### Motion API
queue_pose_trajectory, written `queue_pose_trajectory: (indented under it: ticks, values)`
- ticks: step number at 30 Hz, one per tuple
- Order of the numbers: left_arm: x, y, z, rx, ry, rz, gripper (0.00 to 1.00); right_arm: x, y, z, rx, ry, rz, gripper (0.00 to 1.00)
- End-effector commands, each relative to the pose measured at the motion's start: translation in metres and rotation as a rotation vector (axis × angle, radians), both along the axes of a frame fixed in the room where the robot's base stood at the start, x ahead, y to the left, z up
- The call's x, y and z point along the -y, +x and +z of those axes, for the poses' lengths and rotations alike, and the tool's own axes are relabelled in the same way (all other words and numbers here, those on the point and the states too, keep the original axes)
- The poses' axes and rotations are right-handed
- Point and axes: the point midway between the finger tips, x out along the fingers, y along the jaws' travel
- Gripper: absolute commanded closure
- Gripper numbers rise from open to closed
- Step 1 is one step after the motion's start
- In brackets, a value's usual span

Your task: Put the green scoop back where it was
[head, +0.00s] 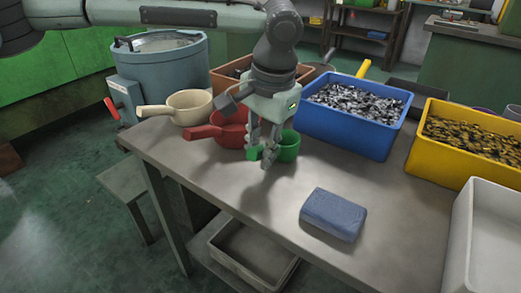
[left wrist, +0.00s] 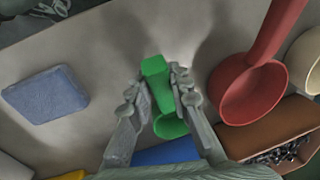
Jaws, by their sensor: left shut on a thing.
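The green scoop (head: 289,147) is by the red scoop (head: 232,132) over the metal table. My left gripper (head: 264,150) points down and is shut on the green scoop's handle, with the cup to the right of the fingers. In the left wrist view, the green scoop (left wrist: 170,127) shows between the two fingers (left wrist: 159,80), handle end toward the top and cup below. I cannot tell whether its cup touches the table. My right gripper is not in view.
A beige scoop (head: 190,107) stands left of the red one. Behind are a brown bin (head: 222,83), a blue bin (head: 345,133) of metal parts and a yellow bin (head: 440,165). A blue cloth block (head: 333,214) lies in front; the table around it is clear. A white bin (head: 458,235) stands at right.

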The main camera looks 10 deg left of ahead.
Motion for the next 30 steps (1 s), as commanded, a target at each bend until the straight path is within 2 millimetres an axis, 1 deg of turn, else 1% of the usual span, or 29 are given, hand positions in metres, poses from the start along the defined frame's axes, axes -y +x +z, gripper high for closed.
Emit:
queue_pose_trajectory:
  ticks: [9, 10, 14, 22, 25, 27, 29, 30]
  values:
    - [0.0, 0.0, -0.001, 0.001, 0.0, 0.0, 1.0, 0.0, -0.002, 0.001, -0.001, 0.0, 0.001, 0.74]
    - [0.0, 0.0, -0.001, 0.002, -0.001, 0.0, 0.77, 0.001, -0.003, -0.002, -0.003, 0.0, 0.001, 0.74]
    - [0.0, 0.0, -0.001, 0.002, -0.001, 0.0, 0.61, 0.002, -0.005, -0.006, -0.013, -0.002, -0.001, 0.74]
    - [0.0, 0.0, -0.001, 0.001, 0.0, 0.0, 0.6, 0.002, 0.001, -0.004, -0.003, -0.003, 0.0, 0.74]
    - [0.0, 0.0, 0.002, 0.002, 0.0, 0.001, 0.6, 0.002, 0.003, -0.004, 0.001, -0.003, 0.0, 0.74]
    - [0.002, 0.0, 0.01, 0.003, -0.001, 0.0, 0.6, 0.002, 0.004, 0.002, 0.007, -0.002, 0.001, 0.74]
    - [0.003, -0.001, 0.02, 0.004, -0.002, 0.0, 0.6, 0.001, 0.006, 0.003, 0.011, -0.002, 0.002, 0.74]
    - [0.004, -0.002, 0.028, 0.004, -0.002, 0.0, 0.6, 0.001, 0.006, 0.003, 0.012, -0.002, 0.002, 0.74]
